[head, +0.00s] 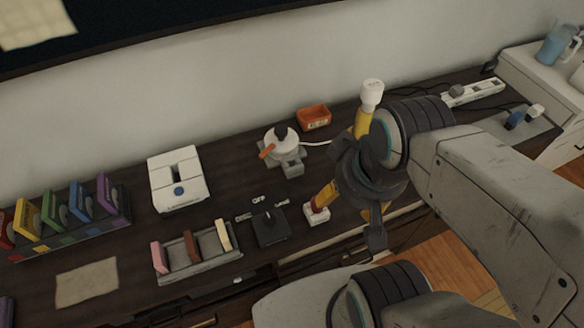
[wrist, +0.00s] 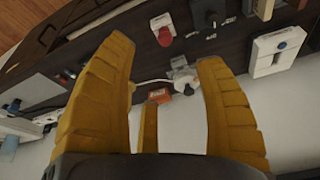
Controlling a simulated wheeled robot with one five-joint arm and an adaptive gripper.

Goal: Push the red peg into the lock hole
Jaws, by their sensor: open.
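The red peg (wrist: 165,37) is a short round red piece set in a small white block (wrist: 161,19), which I take to be the lock; both are near the top of the wrist view. The white block (head: 317,217) stands on the counter in the head view, where a yellow finger mostly hides the peg. My gripper (head: 345,168) is open, its yellow fingers spread. In the wrist view my gripper (wrist: 165,70) shows nothing between the fingers; the peg lies beyond their tips. Contact between finger and peg cannot be told. The hole itself is not visible.
A black joystick box (head: 270,228) stands left of the white block. A white device with a grey base (head: 292,168) and an orange-red box (head: 314,117) are behind. A tray of coloured blocks (head: 215,243) and a white box (head: 180,178) are farther left.

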